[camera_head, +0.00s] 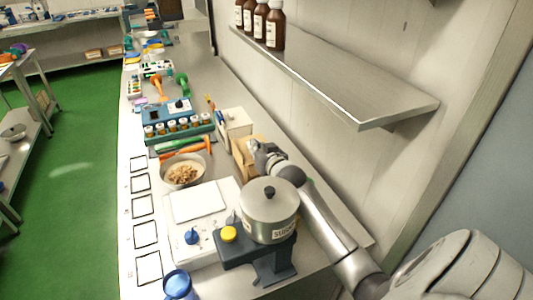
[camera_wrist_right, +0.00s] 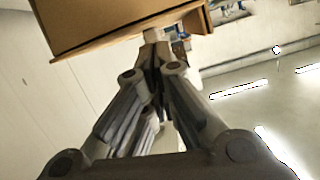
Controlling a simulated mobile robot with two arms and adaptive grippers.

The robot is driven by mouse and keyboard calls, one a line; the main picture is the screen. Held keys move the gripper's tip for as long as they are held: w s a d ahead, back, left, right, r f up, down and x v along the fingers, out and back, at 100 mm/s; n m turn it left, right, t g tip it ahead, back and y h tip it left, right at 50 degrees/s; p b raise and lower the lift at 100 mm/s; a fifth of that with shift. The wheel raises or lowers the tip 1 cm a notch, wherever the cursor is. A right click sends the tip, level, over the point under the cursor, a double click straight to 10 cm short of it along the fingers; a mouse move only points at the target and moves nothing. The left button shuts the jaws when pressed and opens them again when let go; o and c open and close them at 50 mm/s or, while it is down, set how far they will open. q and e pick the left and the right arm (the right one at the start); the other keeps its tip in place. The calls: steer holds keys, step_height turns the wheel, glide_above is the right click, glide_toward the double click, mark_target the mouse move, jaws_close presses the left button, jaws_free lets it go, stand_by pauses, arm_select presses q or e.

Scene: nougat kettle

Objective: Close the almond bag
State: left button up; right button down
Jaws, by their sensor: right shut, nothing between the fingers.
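The almond bag appears to be the brown, box-shaped kraft bag (camera_head: 241,163) against the wall behind the bowl in the head view. In the right wrist view its brown side (camera_wrist_right: 110,28) fills the top, just past my fingertips. My right gripper (camera_head: 256,148) is at the bag's upper right side. In the right wrist view the fingers (camera_wrist_right: 153,45) are together with nothing between them, close to the bag's lower edge. I cannot tell whether they touch it. My gripper hides part of the bag, and its top opening is not clear. My left gripper is not in view.
A steel pot (camera_head: 268,217) stands on a dark stand in front of the bag. A bowl of almond-coloured pieces (camera_head: 183,171) and a white box (camera_head: 234,124) are close by. A wall shelf (camera_head: 350,88) with brown bottles (camera_head: 275,28) overhangs the counter at right.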

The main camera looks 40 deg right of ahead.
steer(key=v, duration=0.8)
steer(key=shift+s+d+r, duration=0.2)
steer(key=shift+d+r, duration=0.05)
steer(key=shift+r, duration=0.2)
